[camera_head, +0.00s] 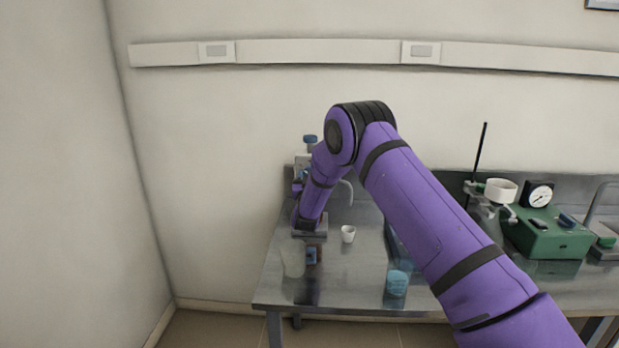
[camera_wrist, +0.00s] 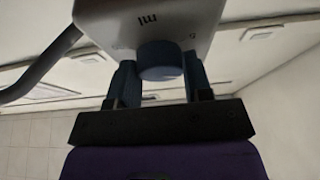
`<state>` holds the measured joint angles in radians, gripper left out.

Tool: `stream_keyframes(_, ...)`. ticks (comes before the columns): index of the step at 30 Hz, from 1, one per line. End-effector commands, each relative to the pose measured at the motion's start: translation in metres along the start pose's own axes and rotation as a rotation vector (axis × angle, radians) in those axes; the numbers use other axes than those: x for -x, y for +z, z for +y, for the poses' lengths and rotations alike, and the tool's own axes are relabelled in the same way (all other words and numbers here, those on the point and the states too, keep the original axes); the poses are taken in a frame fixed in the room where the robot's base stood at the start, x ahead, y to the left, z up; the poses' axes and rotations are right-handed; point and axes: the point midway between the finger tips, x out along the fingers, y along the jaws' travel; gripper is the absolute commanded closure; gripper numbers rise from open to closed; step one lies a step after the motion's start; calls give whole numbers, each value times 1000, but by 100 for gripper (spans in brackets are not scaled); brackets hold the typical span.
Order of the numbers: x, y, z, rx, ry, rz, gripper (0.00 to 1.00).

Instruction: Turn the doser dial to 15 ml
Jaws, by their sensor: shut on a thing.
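The doser shows in the wrist view as a pale grey body (camera_wrist: 150,18) with dark markings, and its round blue dial (camera_wrist: 160,58) is on the near face. My gripper (camera_wrist: 160,75) has one finger on each side of the dial and is shut on it. The dial's exact setting cannot be read. In the head view the doser's blue top (camera_head: 310,140) stands above the table at the back left. My purple arm covers most of the doser there, and the gripper's fingers are hidden.
On the metal table (camera_head: 345,285) a small white cup (camera_head: 348,234) stands right of my wrist. A pale translucent vessel (camera_head: 292,258) stands at the front left, and a blue container (camera_head: 397,282) near the front edge. A green device with a gauge (camera_head: 545,235) is at the right.

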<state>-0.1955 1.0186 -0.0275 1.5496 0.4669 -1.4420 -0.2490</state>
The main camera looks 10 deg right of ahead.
Motion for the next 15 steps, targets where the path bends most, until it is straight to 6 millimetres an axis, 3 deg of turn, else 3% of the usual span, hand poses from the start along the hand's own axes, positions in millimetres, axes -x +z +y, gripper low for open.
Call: stream_keyframes(15,0,0,-3,-455,188,-1,78)
